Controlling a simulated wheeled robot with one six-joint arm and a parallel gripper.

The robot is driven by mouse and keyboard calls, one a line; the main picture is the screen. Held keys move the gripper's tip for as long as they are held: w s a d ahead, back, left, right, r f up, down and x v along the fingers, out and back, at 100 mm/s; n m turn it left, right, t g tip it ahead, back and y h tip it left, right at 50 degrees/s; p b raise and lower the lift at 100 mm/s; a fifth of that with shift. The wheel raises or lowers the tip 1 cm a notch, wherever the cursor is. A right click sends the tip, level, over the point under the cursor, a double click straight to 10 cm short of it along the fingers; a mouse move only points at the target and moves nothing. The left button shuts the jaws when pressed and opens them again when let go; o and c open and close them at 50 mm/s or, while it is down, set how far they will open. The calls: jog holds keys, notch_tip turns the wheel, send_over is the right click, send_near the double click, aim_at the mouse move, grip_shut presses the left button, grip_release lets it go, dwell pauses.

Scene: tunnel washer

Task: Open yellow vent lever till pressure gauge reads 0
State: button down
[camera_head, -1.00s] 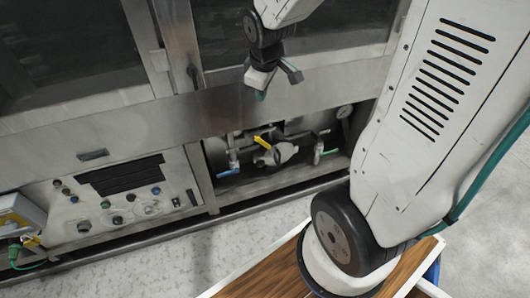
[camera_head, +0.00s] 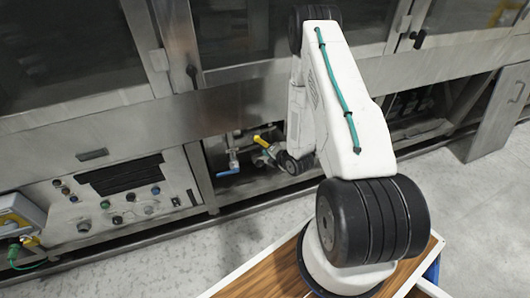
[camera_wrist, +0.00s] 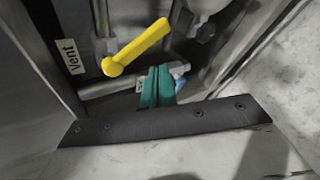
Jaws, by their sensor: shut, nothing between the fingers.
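The yellow vent lever (camera_head: 261,142) is in the low opening of the machine. In the wrist view the lever (camera_wrist: 138,48) slants up to the right from its round hub, beside a "Vent" label (camera_wrist: 69,57). My gripper (camera_wrist: 158,88) shows green fingertips close together with nothing between them, just below the lever in the picture. A gap shows between the fingertips and the lever, and I cannot tell the depth. In the head view my arm covers most of the gripper. The pressure gauge is not visible now, so its reading cannot be seen.
A blue handle (camera_head: 228,172) hangs left of the lever, with pipes around it. A control panel (camera_head: 120,200) with buttons is on the left. Metal frame walls border the opening closely. The floor (camera_head: 180,260) in front is clear.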

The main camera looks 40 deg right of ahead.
aim_at(263, 143)
jog(key=s+a+f+n+t, duration=0.2)
jog(key=s+f+n+t, duration=0.1)
jog(key=s+f, duration=0.1)
jog(key=w+f+t, duration=0.1)
jog(key=w+f, duration=0.1)
jog(key=w, duration=0.7)
jog(key=shift+n, duration=0.4)
jog(key=shift+s+d+r, duration=0.25)
jog(key=shift+d+r, duration=0.45)
jog(key=shift+d, duration=0.1)
jog(key=shift+s+d+r, duration=0.25)
jog(key=shift+d+r, duration=0.4)
jog(key=shift+d, duration=0.15)
jog(key=shift+d, duration=0.1)
